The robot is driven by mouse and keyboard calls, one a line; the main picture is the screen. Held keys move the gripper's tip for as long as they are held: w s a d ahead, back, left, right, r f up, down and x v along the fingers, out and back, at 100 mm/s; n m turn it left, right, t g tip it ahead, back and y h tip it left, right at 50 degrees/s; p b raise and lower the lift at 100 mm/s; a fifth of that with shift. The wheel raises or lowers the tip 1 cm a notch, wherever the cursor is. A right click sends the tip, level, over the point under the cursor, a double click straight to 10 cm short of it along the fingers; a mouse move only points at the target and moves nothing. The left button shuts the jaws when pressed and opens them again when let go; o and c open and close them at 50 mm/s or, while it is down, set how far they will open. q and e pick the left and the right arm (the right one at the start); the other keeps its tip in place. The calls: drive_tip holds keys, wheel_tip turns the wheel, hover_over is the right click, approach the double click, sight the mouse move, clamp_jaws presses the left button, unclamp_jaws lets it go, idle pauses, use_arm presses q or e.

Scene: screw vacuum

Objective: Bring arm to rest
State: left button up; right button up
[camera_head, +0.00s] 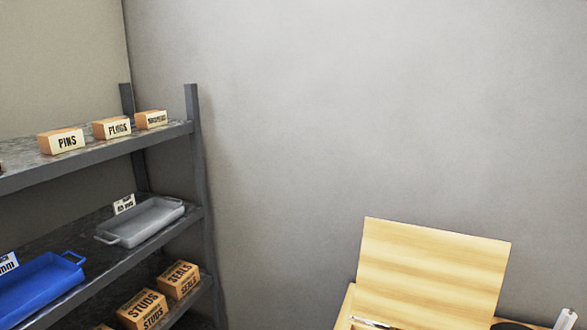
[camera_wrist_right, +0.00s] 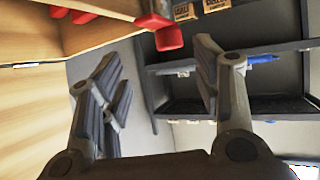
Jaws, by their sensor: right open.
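My right gripper (camera_wrist_right: 158,75) shows in the right wrist view, its two dark fingers spread wide apart with nothing held between them. Past the fingertips I see a red object (camera_wrist_right: 168,38) beside a wooden surface. Neither gripper shows in the head view, and my left gripper is out of sight.
A dark metal shelf (camera_head: 196,150) at left holds labelled boxes, a grey tray (camera_head: 150,215) and a blue tray (camera_head: 40,285). A wooden box with a raised lid (camera_head: 430,265) stands at lower right. A white object (camera_head: 566,320) is cut off there. The wall between is bare.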

drive_tip(key=s+d+f+m+g+h, duration=0.1)
drive_tip(key=s+d+m+g+h, duration=0.25)
drive_tip(key=s, duration=0.35)
drive_tip(key=s+d+f+m+g+h, duration=0.1)
drive_tip(key=s+d+m+g+h, duration=0.15)
drive_tip(key=s+m+h, duration=0.4)
wheel_tip(320, 180, down, 33)
drive_tip(key=s+n+y+b, duration=0.1)
drive_tip(key=s+n+b, duration=0.15)
drive_tip(key=b, duration=0.45)
use_arm(q)
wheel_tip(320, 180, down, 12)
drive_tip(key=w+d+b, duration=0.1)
drive_tip(key=b, duration=0.4)
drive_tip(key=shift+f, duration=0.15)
use_arm(e)
drive_tip(key=s+d+f+g, duration=0.1)
drive_tip(key=s+f, duration=0.7)
drive_tip(key=f, duration=0.2)
drive_tip(key=s+d+f+g, duration=0.1)
drive_tip(key=s+d+f, duration=0.1)
drive_tip(key=s+f, duration=0.6)
wheel_tip(320, 180, down, 4)
drive_tip(key=shift+s+r+n, duration=0.2)
drive_tip(key=shift+s+n, duration=0.1)
drive_tip(key=shift+n, duration=0.15)
